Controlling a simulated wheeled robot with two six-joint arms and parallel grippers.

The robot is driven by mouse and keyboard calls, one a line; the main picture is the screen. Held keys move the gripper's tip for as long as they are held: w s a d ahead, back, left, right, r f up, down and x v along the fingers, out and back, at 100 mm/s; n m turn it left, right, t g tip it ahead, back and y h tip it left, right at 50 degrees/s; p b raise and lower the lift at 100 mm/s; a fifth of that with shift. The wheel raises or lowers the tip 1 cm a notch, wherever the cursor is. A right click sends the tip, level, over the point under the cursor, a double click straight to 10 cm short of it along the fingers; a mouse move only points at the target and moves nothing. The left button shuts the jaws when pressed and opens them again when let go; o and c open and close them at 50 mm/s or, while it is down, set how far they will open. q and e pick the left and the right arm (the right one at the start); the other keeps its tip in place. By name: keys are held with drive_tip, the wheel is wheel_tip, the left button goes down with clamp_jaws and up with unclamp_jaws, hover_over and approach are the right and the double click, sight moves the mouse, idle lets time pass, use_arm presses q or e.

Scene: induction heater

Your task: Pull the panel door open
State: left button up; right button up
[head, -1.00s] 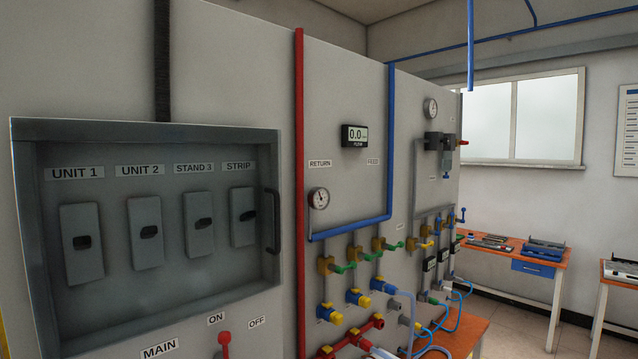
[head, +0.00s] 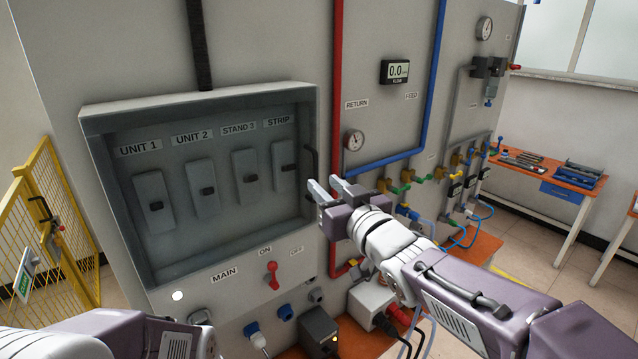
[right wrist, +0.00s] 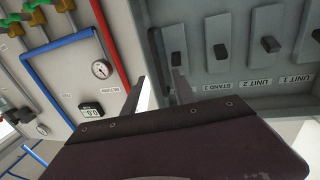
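The panel door (head: 98,205) is a grey-framed cover over the recessed breaker box, and it looks closed. Its dark upright handle (head: 311,165) is on the right edge. My right gripper (head: 325,186) is just below and at the handle's lower end in the head view, with its two fingers apart. In the right wrist view, which is upside down, the handle (right wrist: 157,65) appears between the open fingers (right wrist: 158,92). Whether the fingers touch it I cannot tell. Part of my left arm shows at the bottom left; its gripper is out of the picture.
A red MAIN switch (head: 272,275) is below the panel. A red pipe (head: 337,60), a gauge (head: 354,141) and valves are to the right of the handle. A yellow fence (head: 50,210) stands at the left. An orange-topped table (head: 545,180) is at the far right.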

sight(317, 176)
drive_tip(key=p+x, duration=0.1)
drive_tip(key=x, duration=0.3)
drive_tip(key=shift+w, duration=0.15)
drive_tip(key=shift+r, duration=0.1)
drive_tip(key=shift+s+d, duration=0.1)
drive_tip(key=shift+s, duration=0.1)
clamp_jaws()
idle(0.9)
